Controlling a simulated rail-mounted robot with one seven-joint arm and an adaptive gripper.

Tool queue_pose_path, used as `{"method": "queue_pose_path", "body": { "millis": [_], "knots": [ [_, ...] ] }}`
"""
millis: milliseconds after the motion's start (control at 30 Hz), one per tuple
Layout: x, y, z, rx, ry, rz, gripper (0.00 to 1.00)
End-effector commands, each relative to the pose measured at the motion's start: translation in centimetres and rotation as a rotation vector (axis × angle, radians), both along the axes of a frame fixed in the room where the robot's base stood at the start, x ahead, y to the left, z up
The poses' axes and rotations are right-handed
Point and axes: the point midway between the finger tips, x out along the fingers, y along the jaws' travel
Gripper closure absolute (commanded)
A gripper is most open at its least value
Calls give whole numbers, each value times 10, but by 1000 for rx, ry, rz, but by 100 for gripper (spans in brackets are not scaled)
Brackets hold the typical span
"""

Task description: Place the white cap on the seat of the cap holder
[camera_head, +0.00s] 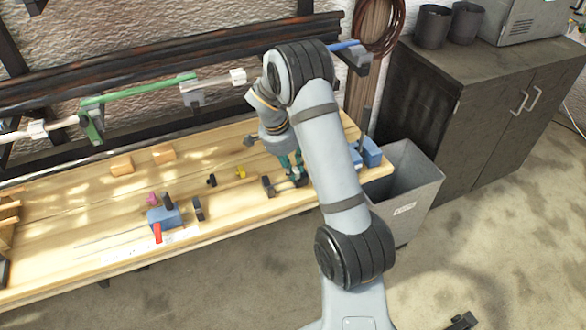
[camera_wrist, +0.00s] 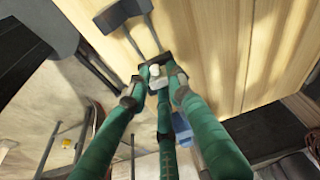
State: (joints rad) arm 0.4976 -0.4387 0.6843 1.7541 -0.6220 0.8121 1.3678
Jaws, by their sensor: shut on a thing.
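My gripper (camera_head: 292,172) is low over the right part of the wooden bench, its green fingers pointing down. In the wrist view my gripper (camera_wrist: 158,78) is shut on a small white piece, which looks like the white cap (camera_wrist: 155,71). The rods end at a dark block right by the cap. I cannot tell whether this is the cap holder, or whether the cap touches it.
A blue block with red and black pegs (camera_head: 166,217) stands left on the bench. Small yellow (camera_head: 241,172) and black (camera_head: 211,180) pieces lie between. Blue blocks (camera_head: 371,151) stand at the right end, beside a grey bin (camera_head: 418,190).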

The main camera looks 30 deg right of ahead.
Motion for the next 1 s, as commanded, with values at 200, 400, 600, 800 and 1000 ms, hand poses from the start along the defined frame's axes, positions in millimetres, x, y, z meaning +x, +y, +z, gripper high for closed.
{"method": "queue_pose_path", "body": {
  "millis": [200, 400, 600, 800, 1000],
  "knots": [
    [-4, 1, -4, 3, 11, -1, 68],
    [-4, 1, -4, 3, 12, -2, 60],
    [-3, 1, -3, 2, 11, -3, 60],
    [-3, 0, 9, 2, 8, -2, 60],
    [-1, 9, 38, 2, -2, -2, 60]
  ]
}}
